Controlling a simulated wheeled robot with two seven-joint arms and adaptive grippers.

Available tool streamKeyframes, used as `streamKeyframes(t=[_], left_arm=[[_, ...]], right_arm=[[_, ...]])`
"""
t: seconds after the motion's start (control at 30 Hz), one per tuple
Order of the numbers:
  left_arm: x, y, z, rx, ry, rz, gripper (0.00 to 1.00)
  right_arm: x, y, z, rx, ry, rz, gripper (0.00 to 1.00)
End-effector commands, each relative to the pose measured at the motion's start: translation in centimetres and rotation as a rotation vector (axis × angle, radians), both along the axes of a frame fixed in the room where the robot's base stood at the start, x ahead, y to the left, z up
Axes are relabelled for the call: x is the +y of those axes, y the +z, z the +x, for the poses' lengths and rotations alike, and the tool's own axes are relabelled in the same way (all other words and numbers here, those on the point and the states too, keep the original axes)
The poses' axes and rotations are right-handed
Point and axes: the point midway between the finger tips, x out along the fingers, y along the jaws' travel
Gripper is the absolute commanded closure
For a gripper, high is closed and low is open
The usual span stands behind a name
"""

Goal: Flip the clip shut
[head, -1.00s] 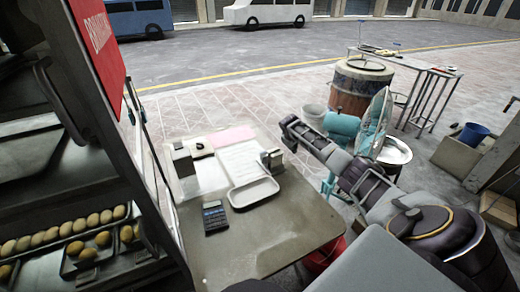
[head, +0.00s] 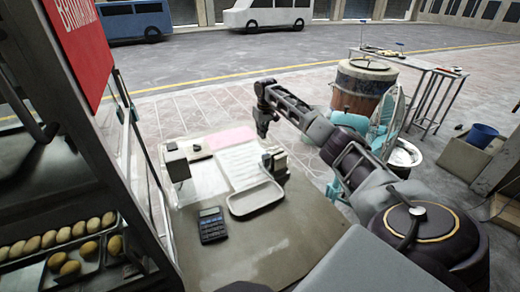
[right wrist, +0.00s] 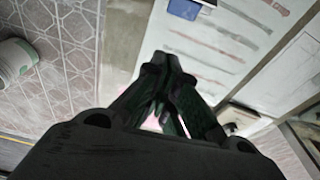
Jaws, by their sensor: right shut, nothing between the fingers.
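My right gripper (head: 264,132) is shut and empty, pointing down above the far right part of the counter, near the pink sheet (head: 230,138) and the printed white sheet (head: 240,165). In the right wrist view its fingertips (right wrist: 160,62) are together over the printed sheet's edge (right wrist: 215,50). I cannot make out the clip for certain. A small block-like stand (head: 276,163) is on the counter just below the gripper in the head view. A small pale item with a dark part (head: 201,151) lies left of the pink sheet. My left gripper is out of view.
A white tray (head: 256,199) and a calculator (head: 212,225) lie on the counter (head: 270,250). A dark and pale box (head: 177,163) stands at its left edge. Bread shelves (head: 65,240) are at left. A wooden barrel (head: 358,90) stands beyond on the pavement.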

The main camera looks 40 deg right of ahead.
Motion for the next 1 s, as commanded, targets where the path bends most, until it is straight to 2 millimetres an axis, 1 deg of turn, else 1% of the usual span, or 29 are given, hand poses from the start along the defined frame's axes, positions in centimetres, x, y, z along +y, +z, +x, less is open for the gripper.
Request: streamKeyframes(t=[0.1, 0.37, 0.57, 0.77, 1.0], left_arm=[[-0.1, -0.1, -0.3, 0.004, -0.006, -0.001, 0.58], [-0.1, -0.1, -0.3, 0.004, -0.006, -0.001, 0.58], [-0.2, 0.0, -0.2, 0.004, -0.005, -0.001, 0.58], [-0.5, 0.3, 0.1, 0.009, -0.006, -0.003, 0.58], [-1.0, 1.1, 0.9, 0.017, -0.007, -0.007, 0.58]], right_arm=[[0.1, 0.2, 0.0, 0.002, -0.002, 0.006, 1.0], [0.1, 0.2, 0.0, 0.002, -0.002, 0.006, 1.0], [0.1, -0.2, 0.1, 0.002, -0.001, 0.006, 1.0], [0.1, -1.8, 0.3, 0.003, -0.001, 0.006, 1.0], [0.0, -4.7, 0.7, 0.003, -0.002, 0.006, 1.0]])
